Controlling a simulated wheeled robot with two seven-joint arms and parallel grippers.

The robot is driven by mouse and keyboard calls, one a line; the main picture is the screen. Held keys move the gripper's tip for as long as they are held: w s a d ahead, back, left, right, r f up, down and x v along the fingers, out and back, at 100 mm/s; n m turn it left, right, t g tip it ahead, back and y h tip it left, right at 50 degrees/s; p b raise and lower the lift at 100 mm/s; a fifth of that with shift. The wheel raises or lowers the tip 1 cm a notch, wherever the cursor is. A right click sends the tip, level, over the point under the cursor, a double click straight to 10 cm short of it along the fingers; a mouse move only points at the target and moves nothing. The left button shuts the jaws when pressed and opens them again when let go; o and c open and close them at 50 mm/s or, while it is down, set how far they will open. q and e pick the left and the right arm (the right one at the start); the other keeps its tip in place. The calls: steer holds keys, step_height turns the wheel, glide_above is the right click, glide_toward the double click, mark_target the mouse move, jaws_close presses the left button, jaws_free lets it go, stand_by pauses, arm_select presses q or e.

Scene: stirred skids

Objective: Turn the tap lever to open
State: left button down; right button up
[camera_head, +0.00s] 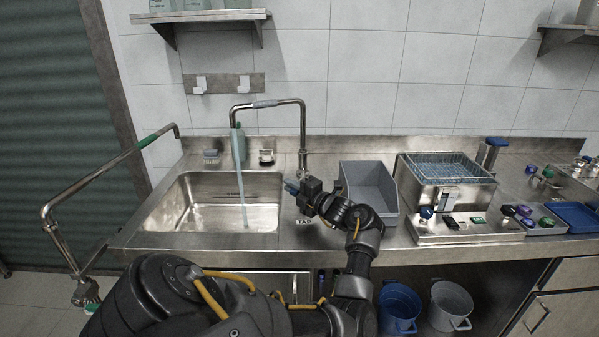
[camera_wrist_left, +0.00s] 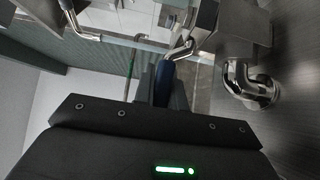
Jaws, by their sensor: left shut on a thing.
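The chrome tap (camera_head: 303,125) stands at the right back of the steel sink (camera_head: 185,215), with its spout arching left over the basin. A pale blue-green stream (camera_head: 243,190) runs from under the spout down into the sink. The blue tap lever (camera_head: 291,187) shows at the tip of my left gripper (camera_head: 299,189), beside the sink's right edge. In the left wrist view the blue lever (camera_wrist_left: 163,82) lies between the fingers of my left gripper (camera_wrist_left: 164,88), which is shut on it. The fingers partly hide the lever. My right gripper is not in view.
A grey bin (camera_head: 370,187) stands just right of my gripper. Further right is a steel bath with a blue rack (camera_head: 440,165). A small TAP label (camera_head: 304,221) lies on the counter.

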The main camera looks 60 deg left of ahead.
arm_select(q)
steer(key=c, duration=1.4)
jaws_free()
steer(key=shift+c, duration=0.2)
steer(key=shift+r, duration=0.1)
